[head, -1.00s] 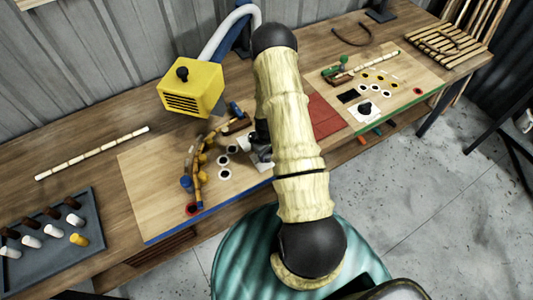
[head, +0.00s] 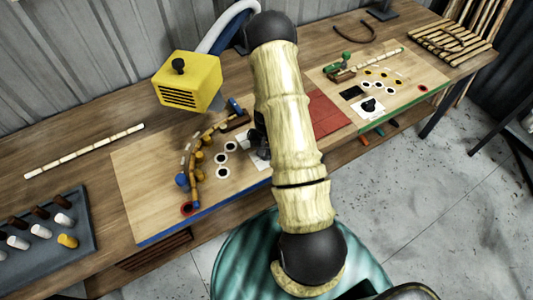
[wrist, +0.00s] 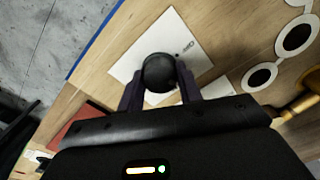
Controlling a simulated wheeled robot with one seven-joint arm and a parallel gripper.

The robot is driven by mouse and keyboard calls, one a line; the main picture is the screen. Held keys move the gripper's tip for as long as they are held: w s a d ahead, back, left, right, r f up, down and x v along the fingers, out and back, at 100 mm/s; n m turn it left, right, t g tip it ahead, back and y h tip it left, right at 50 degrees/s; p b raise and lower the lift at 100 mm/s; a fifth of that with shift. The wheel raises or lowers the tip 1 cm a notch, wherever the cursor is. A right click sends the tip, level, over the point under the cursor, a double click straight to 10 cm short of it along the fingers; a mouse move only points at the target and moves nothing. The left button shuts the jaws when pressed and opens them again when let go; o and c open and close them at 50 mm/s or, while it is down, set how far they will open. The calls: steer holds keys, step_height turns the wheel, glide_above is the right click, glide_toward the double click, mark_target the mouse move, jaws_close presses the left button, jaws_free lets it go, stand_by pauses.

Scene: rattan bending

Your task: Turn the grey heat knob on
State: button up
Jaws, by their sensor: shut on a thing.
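A dark grey, rounded knob (wrist: 158,73) stands on a white plate (wrist: 192,42) with small print in the wrist view. My gripper (wrist: 160,84) is shut on this knob, with one dark finger on each side of it. The printed marks around the knob are too small to read. In the head view my arm covers most of the knob. Only part of my gripper (head: 262,140) shows at the arm's left edge, above the left board (head: 150,215).
A yellow heater box (head: 187,82) with a dark top knob stands behind the left board. A curved row of pegs (head: 197,160) is left of my gripper. A second dark knob (head: 369,104) sits on the right board. A peg tray (head: 70,250) is at far left.

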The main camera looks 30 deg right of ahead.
steer(key=m+b, duration=0.1)
steer(key=m, duration=0.3)
steer(key=shift+m+b, duration=0.3)
steer(key=shift+b, duration=0.1)
steer(key=m, duration=0.4)
steer(key=shift+b, duration=0.4)
steer(key=shift+m, duration=0.4)
steer(key=o, duration=1)
steer(key=shift+r, duration=0.15)
step_height(320, 180, up, 17)
steer(key=b, duration=0.1)
steer(key=shift+b, duration=0.35)
steer(key=shift+r, duration=0.1)
